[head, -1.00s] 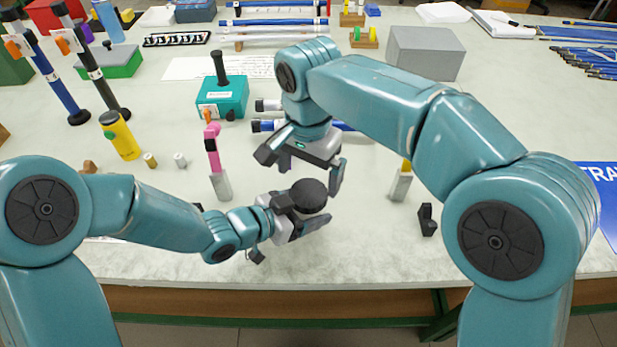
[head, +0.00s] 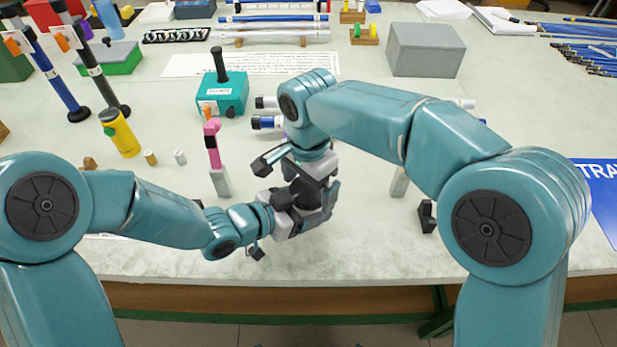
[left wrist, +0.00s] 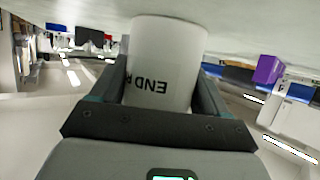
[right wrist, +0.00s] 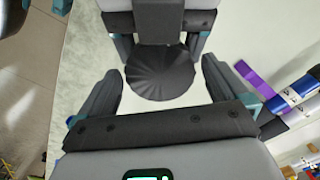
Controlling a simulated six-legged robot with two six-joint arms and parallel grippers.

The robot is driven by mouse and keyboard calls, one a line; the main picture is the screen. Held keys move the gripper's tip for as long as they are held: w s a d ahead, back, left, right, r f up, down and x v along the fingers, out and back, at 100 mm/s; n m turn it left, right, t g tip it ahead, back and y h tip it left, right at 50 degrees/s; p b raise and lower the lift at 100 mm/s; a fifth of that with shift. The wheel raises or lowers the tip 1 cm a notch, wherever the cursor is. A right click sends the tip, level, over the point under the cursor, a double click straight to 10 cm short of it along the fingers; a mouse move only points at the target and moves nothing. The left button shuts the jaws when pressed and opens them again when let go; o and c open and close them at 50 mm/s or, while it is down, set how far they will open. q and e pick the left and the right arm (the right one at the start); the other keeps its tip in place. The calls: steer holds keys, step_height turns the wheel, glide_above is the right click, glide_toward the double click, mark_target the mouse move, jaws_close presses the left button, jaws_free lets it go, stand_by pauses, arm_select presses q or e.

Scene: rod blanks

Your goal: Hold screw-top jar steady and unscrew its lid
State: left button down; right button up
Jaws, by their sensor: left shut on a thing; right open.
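The screw-top jar (left wrist: 165,60) is a white cylinder with dark lettering, upside down in the left wrist view. My left gripper (head: 297,213) is shut on the jar's body, one finger on each side. The jar's black ridged lid (right wrist: 160,75) shows from above in the right wrist view; in the head view only a dark part of it (head: 312,203) shows between the grippers. My right gripper (right wrist: 163,92) is open above the lid, with a finger on either side and gaps between. Much of the jar is hidden in the head view.
A pink tool on a grey block (head: 213,150) stands left of the grippers. A teal box (head: 222,95) and tubes (head: 266,122) lie behind. A small black stand (head: 427,216) is to the right. The table front is clear.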

steer(key=c, duration=1.1)
steer(key=shift+o, duration=0.2)
steer(key=n, duration=0.3)
